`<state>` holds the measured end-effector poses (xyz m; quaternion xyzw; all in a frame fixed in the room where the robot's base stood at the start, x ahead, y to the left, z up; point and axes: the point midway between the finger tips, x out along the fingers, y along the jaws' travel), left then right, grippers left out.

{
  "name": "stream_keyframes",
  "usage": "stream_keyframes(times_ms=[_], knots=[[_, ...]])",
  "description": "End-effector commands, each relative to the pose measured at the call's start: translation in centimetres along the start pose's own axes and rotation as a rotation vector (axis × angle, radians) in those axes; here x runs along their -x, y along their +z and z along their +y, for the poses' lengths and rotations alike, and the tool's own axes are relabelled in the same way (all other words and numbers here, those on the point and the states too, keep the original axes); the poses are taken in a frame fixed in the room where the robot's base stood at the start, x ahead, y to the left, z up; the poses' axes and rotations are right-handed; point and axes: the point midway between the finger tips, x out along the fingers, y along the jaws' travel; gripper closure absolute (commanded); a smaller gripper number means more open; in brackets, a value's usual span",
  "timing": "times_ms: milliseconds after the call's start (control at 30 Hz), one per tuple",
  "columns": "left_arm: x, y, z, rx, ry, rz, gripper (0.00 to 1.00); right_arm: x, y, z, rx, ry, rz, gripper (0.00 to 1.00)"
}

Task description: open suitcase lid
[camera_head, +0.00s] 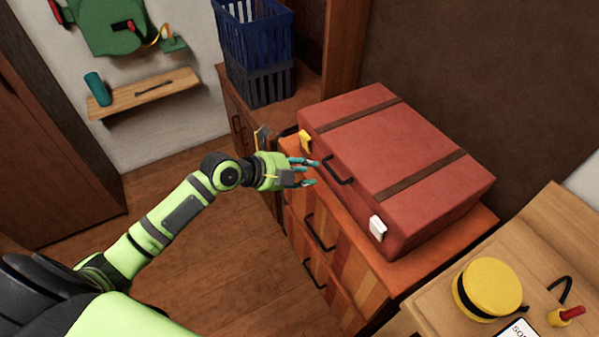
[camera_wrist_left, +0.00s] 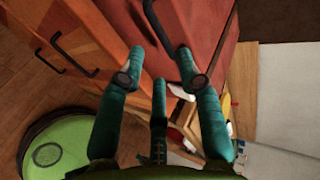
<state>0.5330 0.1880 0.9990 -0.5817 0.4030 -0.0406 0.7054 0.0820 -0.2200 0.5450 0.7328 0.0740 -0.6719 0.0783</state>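The red suitcase (camera_head: 390,150) lies flat on a wooden cabinet, its lid shut, with two dark straps across it. Its black handle (camera_head: 338,168) is on the front side, between a yellow latch (camera_head: 305,141) and a white latch (camera_head: 377,228). My left gripper (camera_head: 310,172) is just in front of the handle, fingers spread and empty. In the left wrist view my left gripper (camera_wrist_left: 160,60) has its fingers apart, with the suitcase (camera_wrist_left: 208,25) and the black handle (camera_wrist_left: 150,20) beyond the tips. The white latch (camera_wrist_left: 181,92) shows partly behind a finger. My right gripper is not in view.
The cabinet (camera_head: 340,265) has drawers with black handles below the suitcase. A blue basket (camera_head: 256,50) stands at the back. A wooden table at lower right holds a yellow round case (camera_head: 487,288). A wall shelf (camera_head: 145,93) is at left. The floor left of the cabinet is clear.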

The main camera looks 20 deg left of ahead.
Motion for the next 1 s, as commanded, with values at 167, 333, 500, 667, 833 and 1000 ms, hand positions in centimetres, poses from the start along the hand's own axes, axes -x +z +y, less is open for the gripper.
stream_keyframes(times_ms=[167,333,500,667,833,1000], knots=[[-2.4,0.0,0.1,0.003,-0.002,0.001,0.65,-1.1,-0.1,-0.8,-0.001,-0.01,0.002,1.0],[-4.5,-0.1,0.1,0.002,-0.003,0.001,0.65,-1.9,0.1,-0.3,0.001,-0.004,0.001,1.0],[-6.6,0.0,0.3,-0.001,-0.001,0.0,0.65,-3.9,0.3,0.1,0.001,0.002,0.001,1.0],[-8.2,0.0,0.3,0.001,-0.001,0.0,0.65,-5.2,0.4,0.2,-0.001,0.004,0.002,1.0],[-9.2,-0.1,0.1,0.0,0.0,0.0,0.65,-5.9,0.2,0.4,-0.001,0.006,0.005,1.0],[-9.5,-0.1,0.0,0.001,0.0,0.001,0.65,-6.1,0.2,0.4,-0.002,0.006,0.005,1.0]])
